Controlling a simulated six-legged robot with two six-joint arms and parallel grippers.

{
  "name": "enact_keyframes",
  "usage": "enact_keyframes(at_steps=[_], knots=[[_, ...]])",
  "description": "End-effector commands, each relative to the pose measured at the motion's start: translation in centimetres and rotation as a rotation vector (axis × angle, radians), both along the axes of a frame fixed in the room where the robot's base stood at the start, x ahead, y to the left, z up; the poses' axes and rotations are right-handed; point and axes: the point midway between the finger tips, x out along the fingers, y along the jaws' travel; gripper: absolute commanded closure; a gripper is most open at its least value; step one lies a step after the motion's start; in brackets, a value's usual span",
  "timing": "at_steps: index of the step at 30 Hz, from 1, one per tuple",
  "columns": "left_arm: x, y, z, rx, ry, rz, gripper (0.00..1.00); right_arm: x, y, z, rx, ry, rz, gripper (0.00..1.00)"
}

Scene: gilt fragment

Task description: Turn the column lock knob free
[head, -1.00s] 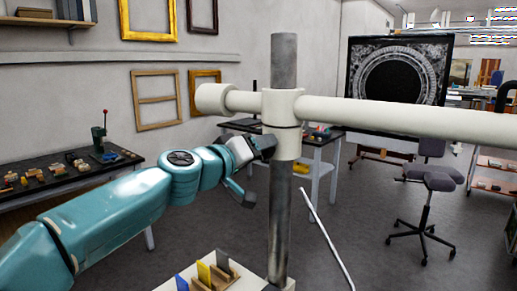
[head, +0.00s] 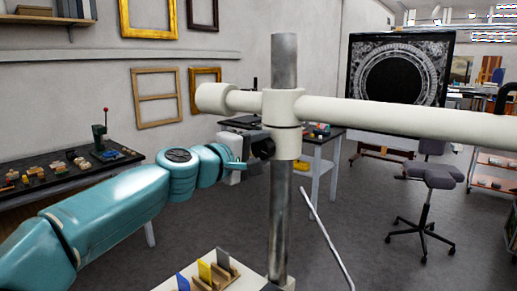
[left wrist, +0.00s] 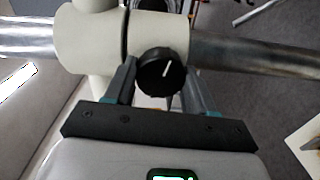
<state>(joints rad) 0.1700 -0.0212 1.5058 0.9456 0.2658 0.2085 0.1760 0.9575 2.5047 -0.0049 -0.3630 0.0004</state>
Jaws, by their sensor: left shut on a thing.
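The column lock knob (left wrist: 161,72) is black and round with a white line on its face. In the left wrist view the line tilts a little right of upright. The knob sits on the cream collar (left wrist: 88,42) around the metal column (left wrist: 255,52). In the head view the knob (head: 262,147) shows at the left side of the collar (head: 283,142) on the upright column (head: 280,215). My left gripper (left wrist: 160,84) has a finger on each side of the knob and is shut on it. In the head view the gripper (head: 246,164) is partly hidden. My right gripper is out of view.
A long cream crossbar (head: 400,116) runs right from the column's collar. A white-topped stand (head: 185,270) with coloured cards in a wooden rack is below. A cluttered dark workbench (head: 50,195) stands left. A thin white rod (head: 328,240) slants at right of the column.

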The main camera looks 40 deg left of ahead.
Motion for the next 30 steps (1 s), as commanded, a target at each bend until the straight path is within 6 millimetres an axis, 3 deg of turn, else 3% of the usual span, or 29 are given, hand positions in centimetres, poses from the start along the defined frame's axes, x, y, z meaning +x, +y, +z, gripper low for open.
enact_keyframes(at_steps=[20, 21, 23, 30], knots=[[0.01, 0.06, -0.15, -0.065, 0.007, 0.002, 0.76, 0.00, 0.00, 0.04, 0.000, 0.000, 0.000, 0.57], [0.01, 0.06, -0.16, -0.065, 0.007, 0.002, 0.42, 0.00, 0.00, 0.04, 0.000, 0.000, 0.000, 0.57], [0.01, 0.06, -0.15, -0.064, 0.007, 0.002, 0.23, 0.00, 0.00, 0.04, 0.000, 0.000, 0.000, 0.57], [0.01, 0.03, -0.09, -0.064, 0.006, 0.000, 0.20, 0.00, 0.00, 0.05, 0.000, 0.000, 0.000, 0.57]])
